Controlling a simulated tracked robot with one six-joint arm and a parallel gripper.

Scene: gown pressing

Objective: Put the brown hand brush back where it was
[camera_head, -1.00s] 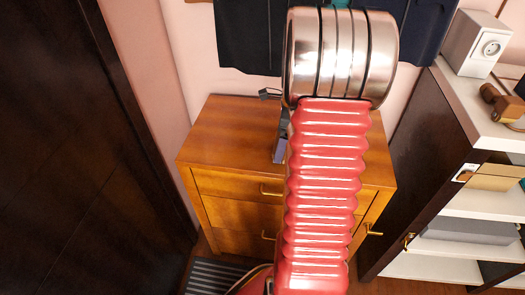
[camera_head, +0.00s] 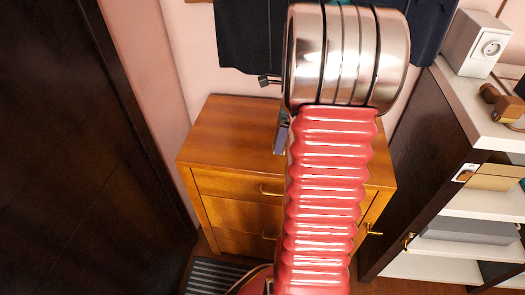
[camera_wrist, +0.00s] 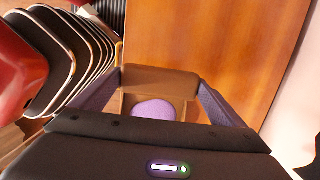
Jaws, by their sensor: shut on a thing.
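The brown hand brush (camera_wrist: 160,82) is between the two purple-grey fingers of my gripper (camera_wrist: 158,97) in the wrist view. My gripper is shut on it. A purple oval shows below the brush's brown top edge, and I cannot tell what part it is. In the head view my gripper (camera_head: 282,138) is mostly hidden behind my red arm, and the brush is hidden there. It appears over the wooden chest of drawers (camera_head: 225,130), whose top (camera_wrist: 210,40) fills much of the wrist view. I cannot tell the height above it.
Dark clothes (camera_head: 245,40) hang on the wall behind the chest. To the right, a shelf unit (camera_head: 465,110) holds a white box with a socket (camera_head: 478,42) and a brown wooden object (camera_head: 500,103). A dark door or panel (camera_head: 80,150) stands at the left. The chest top's left part looks clear.

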